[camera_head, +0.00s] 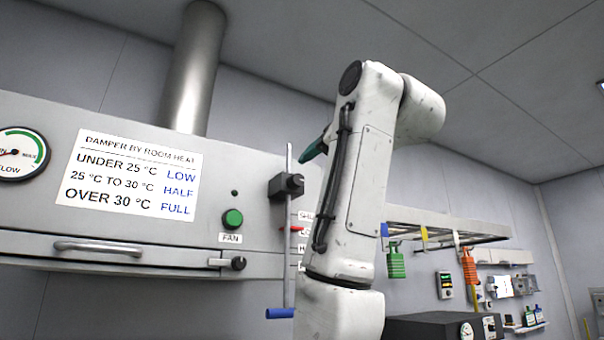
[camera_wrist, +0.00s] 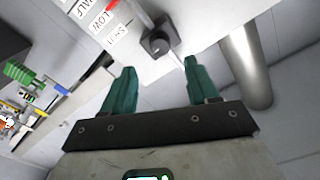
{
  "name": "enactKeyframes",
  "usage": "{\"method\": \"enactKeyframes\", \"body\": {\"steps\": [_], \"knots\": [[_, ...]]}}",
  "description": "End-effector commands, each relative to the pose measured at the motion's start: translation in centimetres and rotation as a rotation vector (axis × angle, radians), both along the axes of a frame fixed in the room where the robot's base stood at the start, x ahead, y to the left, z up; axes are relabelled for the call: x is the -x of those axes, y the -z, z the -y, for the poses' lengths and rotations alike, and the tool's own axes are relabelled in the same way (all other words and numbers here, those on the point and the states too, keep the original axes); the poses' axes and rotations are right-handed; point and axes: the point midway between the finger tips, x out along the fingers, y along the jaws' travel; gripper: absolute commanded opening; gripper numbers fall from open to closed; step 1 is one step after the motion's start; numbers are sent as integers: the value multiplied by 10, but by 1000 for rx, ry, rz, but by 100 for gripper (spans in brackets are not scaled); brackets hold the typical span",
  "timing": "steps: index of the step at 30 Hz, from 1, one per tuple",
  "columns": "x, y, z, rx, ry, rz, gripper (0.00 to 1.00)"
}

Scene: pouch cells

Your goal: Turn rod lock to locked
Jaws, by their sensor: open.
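The rod lock (camera_head: 286,186) is a black block with a round knob on the front of the grey hood. A thin vertical damper rod (camera_head: 289,255) passes through it and ends in a blue handle (camera_head: 280,313). A red pointer on the rod is beside the partly hidden position labels (camera_head: 304,232). In the wrist view the rod lock (camera_wrist: 157,43) shows beyond my fingertips, between them and apart from them. My gripper (camera_wrist: 158,66) has teal fingers spread open and empty. In the head view only a teal finger (camera_head: 314,149) shows, above and right of the lock.
The hood carries a damper notice (camera_head: 129,173), a green fan button (camera_head: 233,219) and a round gauge (camera_head: 18,154). A metal duct (camera_wrist: 247,65) is right of my fingers in the wrist view.

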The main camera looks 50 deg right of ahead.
Motion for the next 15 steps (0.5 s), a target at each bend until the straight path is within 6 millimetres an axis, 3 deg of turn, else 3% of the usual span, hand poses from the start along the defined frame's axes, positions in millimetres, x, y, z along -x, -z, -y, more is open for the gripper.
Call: {"method": "enactKeyframes", "body": {"steps": [6, 15], "knots": [[-41, -3, 12, 0, 0, -5, 59], [-71, -1, 20, 0, 0, -2, 59]]}}
